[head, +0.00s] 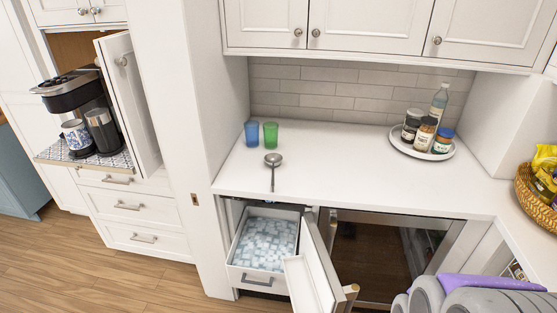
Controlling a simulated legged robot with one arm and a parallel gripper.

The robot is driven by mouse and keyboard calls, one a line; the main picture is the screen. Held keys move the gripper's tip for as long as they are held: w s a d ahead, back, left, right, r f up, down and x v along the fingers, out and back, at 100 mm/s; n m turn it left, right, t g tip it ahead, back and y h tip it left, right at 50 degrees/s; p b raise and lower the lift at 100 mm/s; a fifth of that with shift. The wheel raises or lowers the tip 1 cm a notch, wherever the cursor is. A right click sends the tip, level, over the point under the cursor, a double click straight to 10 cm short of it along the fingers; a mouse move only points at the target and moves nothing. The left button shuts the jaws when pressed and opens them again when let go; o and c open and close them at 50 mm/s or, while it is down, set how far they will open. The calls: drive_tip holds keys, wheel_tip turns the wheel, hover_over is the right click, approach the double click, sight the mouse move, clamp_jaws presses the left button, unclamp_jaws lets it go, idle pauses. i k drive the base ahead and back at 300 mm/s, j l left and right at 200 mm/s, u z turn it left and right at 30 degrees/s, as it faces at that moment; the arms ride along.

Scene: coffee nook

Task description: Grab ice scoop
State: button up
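The ice scoop (273,160) is a small metal scoop with a round bowl and a thin dark handle. It lies on the white counter (330,170), its bowl toward the back and its handle pointing to the front edge. Below it, a white drawer (236,258) stands pulled out and is full of pale ice cubes (265,246). Grey rounded parts of my own body with a purple piece show at the bottom right. My gripper's fingers do not show, and nothing touches the scoop.
A blue cup (252,133) and a green cup (270,134) stand just behind the scoop. A round tray (399,146) with jars and a bottle is at the right. An open door panel (315,270) sticks out beside the drawer. The middle counter is clear.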

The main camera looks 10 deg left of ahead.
sight(273, 159)
drive_tip(key=u, duration=0.9)
drive_tip(key=i+l+u, duration=0.3)
drive_tip(key=l+u, duration=0.25)
drive_tip(key=l, duration=0.25)
drive_tip(key=i+l+u, duration=0.1)
drive_tip(key=l+u, duration=0.2)
drive_tip(key=l, duration=0.15)
